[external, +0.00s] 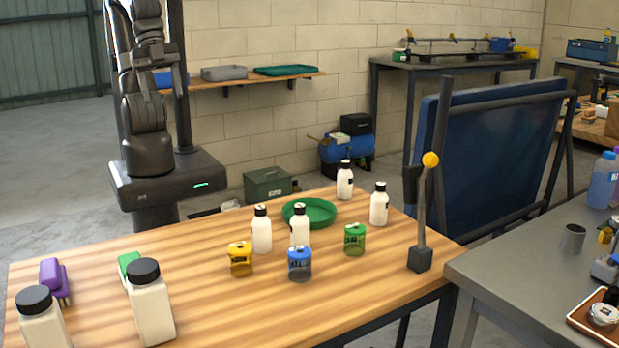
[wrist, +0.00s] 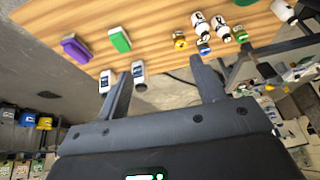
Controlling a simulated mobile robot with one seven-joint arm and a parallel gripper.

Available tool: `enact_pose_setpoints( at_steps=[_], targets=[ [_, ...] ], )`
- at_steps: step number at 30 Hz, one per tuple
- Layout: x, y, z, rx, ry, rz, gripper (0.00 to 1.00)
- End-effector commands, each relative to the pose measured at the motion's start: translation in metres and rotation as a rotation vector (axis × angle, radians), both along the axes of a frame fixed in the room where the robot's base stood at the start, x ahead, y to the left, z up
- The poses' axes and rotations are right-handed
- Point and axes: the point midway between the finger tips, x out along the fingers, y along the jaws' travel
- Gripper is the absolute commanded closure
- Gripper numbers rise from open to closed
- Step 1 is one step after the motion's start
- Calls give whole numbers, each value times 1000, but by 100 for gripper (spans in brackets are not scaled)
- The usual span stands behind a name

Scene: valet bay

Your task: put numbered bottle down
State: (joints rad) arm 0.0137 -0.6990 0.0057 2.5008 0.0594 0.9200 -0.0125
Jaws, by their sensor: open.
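Several white bottles with black caps stand upright on the wooden table (external: 205,287). Two larger ones, a bottle (external: 152,312) and another (external: 45,328), are at the front left; they also show in the wrist view as a bottle (wrist: 106,81) and its neighbour (wrist: 139,69). Smaller ones include a bottle (external: 262,235), one (external: 345,183) and one (external: 379,208), around a green round tray (external: 328,219). Small dark label marks show, but I cannot read a number. My gripper (wrist: 160,71) is open and empty in the wrist view, apart from the bottles.
Yellow (external: 240,262), blue (external: 300,268) and green (external: 355,242) lidded jars stand near the tray. A purple brush (external: 56,280) and a green brush (external: 128,263) lie at left. A yellow-knobbed lever (external: 422,225) rises at the right corner. The table's middle left is clear.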

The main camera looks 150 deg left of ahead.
Motion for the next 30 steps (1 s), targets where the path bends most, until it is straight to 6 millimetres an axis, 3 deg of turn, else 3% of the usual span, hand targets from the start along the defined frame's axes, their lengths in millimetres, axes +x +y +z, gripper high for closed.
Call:
enact_pose_setpoints(
  at_steps=[5, 19, 23, 30],
  targets=[
    [-2, -7, 14, -48, -70, 9, 34],
    [-2, -8, 13, -54, -64, 13, 34],
    [1, -11, -1, -97, 4, 42, 34],
    [9, -25, -52, -310, 263, 177, 34]
  ],
)
